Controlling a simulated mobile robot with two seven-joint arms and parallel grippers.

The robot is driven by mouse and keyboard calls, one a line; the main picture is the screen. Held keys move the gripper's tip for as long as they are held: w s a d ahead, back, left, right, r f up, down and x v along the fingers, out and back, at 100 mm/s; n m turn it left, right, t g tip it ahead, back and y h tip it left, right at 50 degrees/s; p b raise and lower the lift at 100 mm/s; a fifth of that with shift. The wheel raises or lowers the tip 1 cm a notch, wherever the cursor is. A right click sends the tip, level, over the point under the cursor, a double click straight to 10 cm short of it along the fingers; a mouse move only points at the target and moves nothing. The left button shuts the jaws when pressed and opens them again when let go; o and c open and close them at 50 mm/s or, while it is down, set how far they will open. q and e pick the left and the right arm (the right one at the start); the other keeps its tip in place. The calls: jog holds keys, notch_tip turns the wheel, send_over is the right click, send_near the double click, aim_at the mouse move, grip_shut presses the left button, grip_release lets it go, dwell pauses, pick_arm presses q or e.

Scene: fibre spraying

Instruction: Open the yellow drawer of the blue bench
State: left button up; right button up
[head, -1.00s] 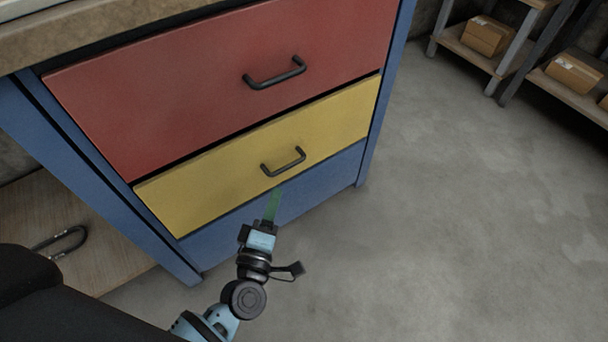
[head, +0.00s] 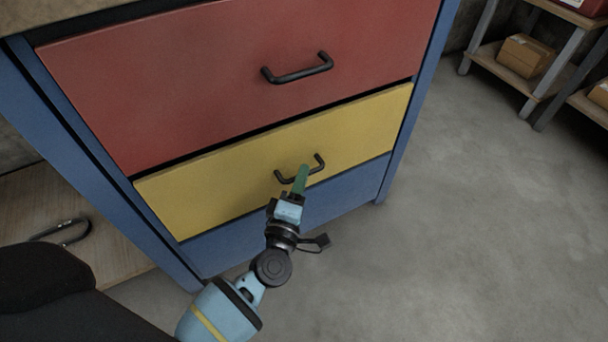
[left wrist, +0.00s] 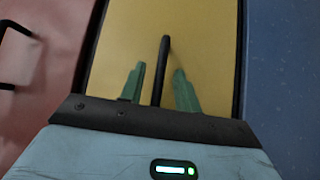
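The yellow drawer (head: 240,175) is closed in the blue bench (head: 330,198), below a red drawer (head: 215,75). Its black bar handle (head: 318,164) shows in the head view, partly behind my left gripper (head: 300,180). In the left wrist view the handle (left wrist: 164,62) stands between the two green fingers of my left gripper (left wrist: 156,88). The fingers are apart, one on each side of the bar, with a gap showing on both sides. My right gripper is in neither view.
The red drawer's handle (head: 298,71) is above the yellow drawer. A wooden lower shelf (head: 50,215) holds a dark U-shaped object (head: 68,232) at left. Shelving with cardboard boxes (head: 525,56) stands at the back right. The floor (head: 470,220) at right is clear.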

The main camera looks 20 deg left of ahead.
pick_arm(q)
jog(key=shift+w+a+r, duration=0.1)
jog(key=shift+w, duration=0.75)
jog(key=shift+c, duration=0.2)
grip_shut()
